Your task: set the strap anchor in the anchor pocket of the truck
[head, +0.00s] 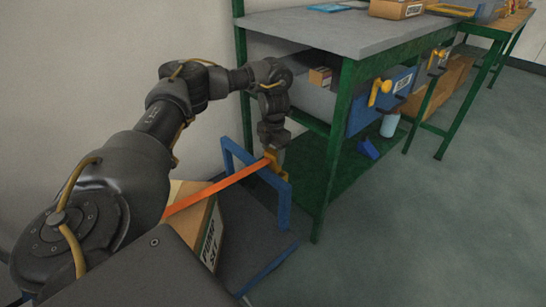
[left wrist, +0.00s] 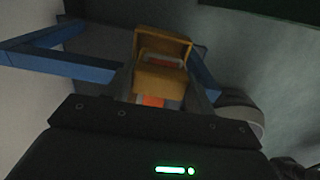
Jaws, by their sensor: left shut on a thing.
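My left gripper (head: 271,148) points down at the blue end frame of the truck (head: 284,205). It is shut on the yellow strap anchor (head: 270,156), from which an orange strap (head: 215,189) runs down left over the box. In the left wrist view the fingers (left wrist: 160,95) flank a yellow part, with a bit of orange strap (left wrist: 152,100) showing between them. A yellow, box-like open part, apparently the anchor pocket (left wrist: 163,42), lies just beyond, by the blue rail. I cannot tell whether the anchor is inside it. My right gripper is out of view.
A carton marked PUMP SET (head: 208,240) stands on the truck under the strap. A green-legged workbench (head: 335,150) stands close right of the gripper, with a wall behind. Open floor (head: 430,240) lies to the right.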

